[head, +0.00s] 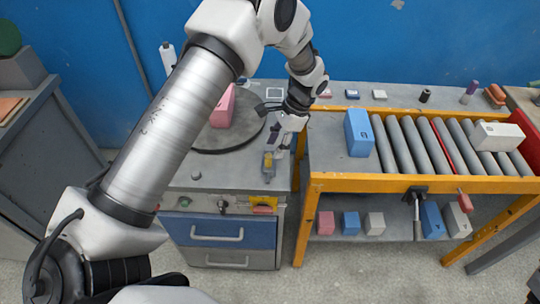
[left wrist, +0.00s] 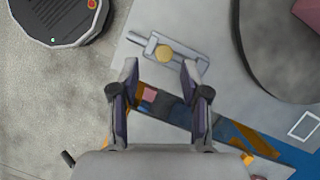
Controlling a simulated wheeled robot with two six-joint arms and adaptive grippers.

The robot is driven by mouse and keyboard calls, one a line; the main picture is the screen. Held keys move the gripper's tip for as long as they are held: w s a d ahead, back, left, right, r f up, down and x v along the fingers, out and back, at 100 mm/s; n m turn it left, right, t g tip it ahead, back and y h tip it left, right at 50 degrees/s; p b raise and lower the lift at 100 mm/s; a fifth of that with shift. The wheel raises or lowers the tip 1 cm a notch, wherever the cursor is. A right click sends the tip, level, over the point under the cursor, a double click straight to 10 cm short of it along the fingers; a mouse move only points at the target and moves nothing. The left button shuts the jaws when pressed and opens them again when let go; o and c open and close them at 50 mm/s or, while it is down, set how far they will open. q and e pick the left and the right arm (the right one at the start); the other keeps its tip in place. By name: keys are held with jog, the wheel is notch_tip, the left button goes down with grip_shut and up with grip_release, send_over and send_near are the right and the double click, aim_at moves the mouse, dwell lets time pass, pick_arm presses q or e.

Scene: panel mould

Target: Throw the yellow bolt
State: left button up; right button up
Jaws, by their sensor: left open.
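In the head view, the yellow bolt (head: 268,161) is near the right front of the grey cabinet top, partly hidden by my gripper. My left gripper (left wrist: 160,71) is open and empty. Its two fingertips lie either side of the knob's line in the left wrist view, with the knob just beyond them. I cannot tell the height gap. My right gripper is not in view.
A dark round turntable (head: 207,145) with a pink block (head: 224,108) is on the cabinet top. A yellow-framed roller table (head: 340,183) stands close on the right, carrying a blue box (head: 358,133) and a white box (head: 497,136). Small blocks sit on its lower shelf.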

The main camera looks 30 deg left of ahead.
pick_arm(q)
jog(key=v, duration=0.6)
dwell(0.5)
